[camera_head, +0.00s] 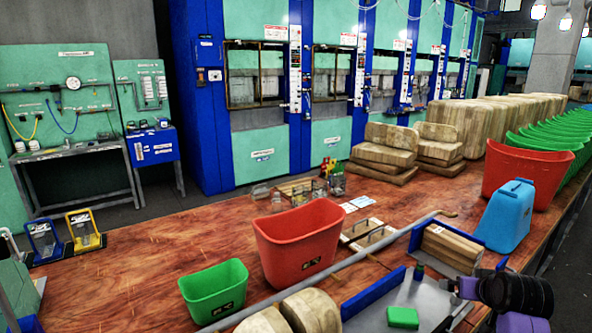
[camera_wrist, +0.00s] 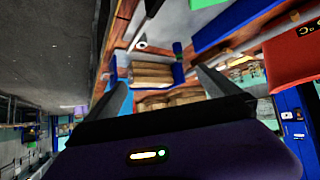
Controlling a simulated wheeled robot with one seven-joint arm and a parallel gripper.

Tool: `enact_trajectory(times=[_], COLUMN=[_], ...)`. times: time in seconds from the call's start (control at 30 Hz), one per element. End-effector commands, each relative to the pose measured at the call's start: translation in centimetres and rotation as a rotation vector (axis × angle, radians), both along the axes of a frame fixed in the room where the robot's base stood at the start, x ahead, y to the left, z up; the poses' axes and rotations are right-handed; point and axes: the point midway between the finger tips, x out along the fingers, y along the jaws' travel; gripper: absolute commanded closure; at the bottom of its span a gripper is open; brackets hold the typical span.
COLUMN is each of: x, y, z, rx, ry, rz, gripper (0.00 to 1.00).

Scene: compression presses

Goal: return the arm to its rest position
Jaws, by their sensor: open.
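My gripper (camera_wrist: 163,88) is open in the wrist view, its two fingers spread wide with nothing between them. Beyond the fingertips, a blue-edged tray with brown blocks (camera_wrist: 152,74) shows, apart from the fingers. In the head view, part of my dark purple and black arm reaches in at the lower right, with my gripper (camera_head: 458,304) above the tray area at the near edge of the table. The rest of my arm is out of view.
The wooden table (camera_head: 150,262) holds a red bin (camera_head: 298,243), a green bin (camera_head: 214,290), a blue container (camera_head: 506,216) and a blue-edged tray holding brown blocks (camera_head: 452,246). A green block (camera_head: 403,317) lies near my gripper. Presses (camera_head: 262,105) stand behind. Floor shows at right.

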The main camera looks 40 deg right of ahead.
Motion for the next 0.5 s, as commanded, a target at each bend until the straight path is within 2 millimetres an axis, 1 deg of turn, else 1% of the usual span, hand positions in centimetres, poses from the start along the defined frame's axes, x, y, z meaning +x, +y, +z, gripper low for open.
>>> enact_trajectory(times=[0.07,0.17,0.27,0.33,0.47,0.5], x=[1.4,3.4,4.9,5.7,6.1,6.1], y=[1.5,4.6,8.6,11.7,17.8,19.7], z=[-0.1,0.0,0.0,0.0,0.2,0.3], rx=[-0.069,-0.166,-0.244,-0.287,-0.348,-0.363], ry=[-0.053,-0.136,-0.211,-0.261,-0.343,-0.366], rz=[0.017,0.051,0.096,0.132,0.203,0.226], gripper=[0.00,0.00,0.00,0.00,0.00,0.00])
